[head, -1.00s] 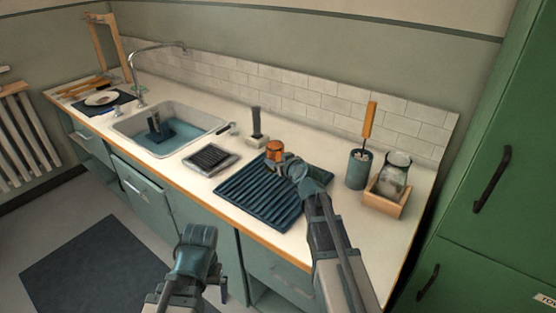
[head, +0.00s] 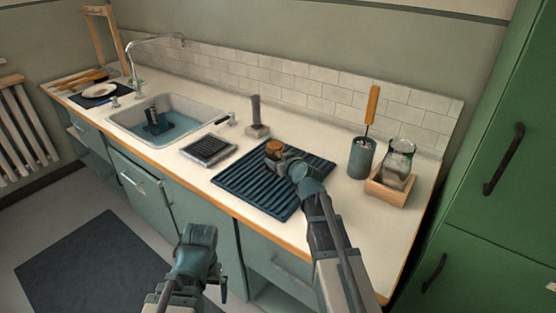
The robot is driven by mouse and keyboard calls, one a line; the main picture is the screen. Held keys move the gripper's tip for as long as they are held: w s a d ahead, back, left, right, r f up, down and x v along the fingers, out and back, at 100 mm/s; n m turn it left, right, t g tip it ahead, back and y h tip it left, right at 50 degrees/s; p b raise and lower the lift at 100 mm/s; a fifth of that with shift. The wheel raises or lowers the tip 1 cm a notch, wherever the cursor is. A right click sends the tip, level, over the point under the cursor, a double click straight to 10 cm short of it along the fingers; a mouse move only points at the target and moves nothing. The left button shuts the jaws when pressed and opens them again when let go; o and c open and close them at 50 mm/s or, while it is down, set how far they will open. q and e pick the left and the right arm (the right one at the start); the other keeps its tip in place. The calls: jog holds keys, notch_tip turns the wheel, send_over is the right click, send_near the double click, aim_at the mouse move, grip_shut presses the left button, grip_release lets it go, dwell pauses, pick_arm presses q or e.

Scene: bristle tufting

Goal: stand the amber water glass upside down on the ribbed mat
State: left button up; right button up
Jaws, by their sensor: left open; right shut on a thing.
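The amber water glass (head: 273,146) is in the jaws of my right gripper (head: 277,156), over the upper part of the dark ribbed mat (head: 258,190). The gripper hides much of the glass, so I cannot tell which way up it is or whether it touches the mat. My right gripper is shut on the glass. My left gripper (head: 198,238) is open and empty, low in front of the counter and away from the mat.
Right of the mat stand a teal cup (head: 360,160) with an orange-handled tool and a wooden box (head: 388,192) holding a glass jar (head: 398,160). Left are a dark tray (head: 208,150), a block with an upright handle (head: 256,130) and the sink (head: 125,122). The mat's front is clear.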

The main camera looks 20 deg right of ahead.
pick_arm(q)
jog(key=shift+f+b, duration=0.5)
pick_arm(e)
jog(key=shift+f, duration=0.5)
jog(key=o, duration=1.6)
pick_arm(q)
jog(key=shift+r, duration=0.1)
pick_arm(e)
jog(key=shift+r, duration=0.1)
